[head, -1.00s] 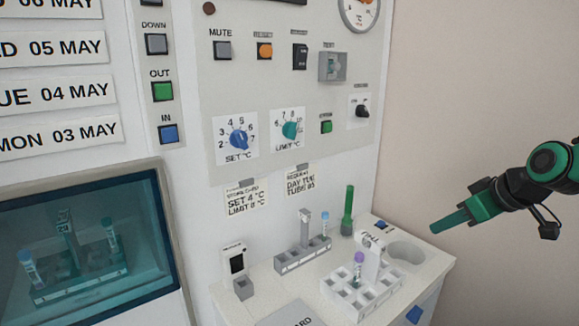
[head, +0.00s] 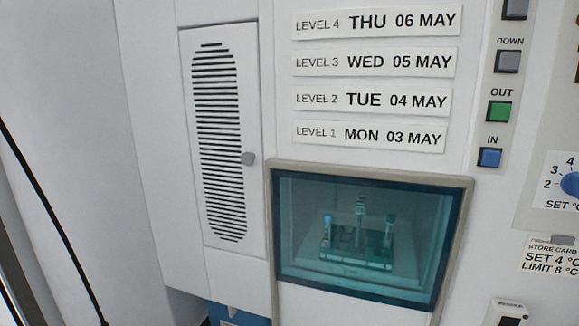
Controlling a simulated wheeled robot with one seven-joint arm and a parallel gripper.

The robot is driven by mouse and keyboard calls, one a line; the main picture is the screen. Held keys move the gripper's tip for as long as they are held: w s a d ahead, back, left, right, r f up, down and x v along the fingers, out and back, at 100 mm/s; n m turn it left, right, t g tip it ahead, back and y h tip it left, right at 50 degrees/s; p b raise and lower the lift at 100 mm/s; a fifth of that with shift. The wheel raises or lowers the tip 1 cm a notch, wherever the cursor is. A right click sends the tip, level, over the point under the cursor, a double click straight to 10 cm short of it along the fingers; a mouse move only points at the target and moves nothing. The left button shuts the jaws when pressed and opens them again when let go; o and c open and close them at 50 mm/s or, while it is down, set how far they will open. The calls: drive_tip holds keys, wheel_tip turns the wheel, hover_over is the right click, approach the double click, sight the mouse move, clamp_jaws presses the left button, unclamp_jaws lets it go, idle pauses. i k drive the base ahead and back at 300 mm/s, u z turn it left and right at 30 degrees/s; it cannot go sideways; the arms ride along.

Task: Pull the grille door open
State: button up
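The grille door (head: 221,140) is a tall, narrow white panel left of the level labels in the head view. It has dark horizontal slots in a rounded column. A small round grey knob (head: 248,158) sits on its right side, about mid-height. The door looks shut, flush with the white cabinet front. My gripper is outside the present view.
Right of the door is a glass window (head: 365,238) with a tube rack behind it. Level labels (head: 375,62) are above it. A column of buttons (head: 500,111) is at the right. A black cable (head: 45,205) hangs at the left.

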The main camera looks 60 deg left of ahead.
sight(221, 68)
drive_tip(key=k, duration=1.65)
drive_tip(key=u, duration=1.15)
drive_tip(key=i, duration=1.4)
drive_tip(key=z, duration=0.15)
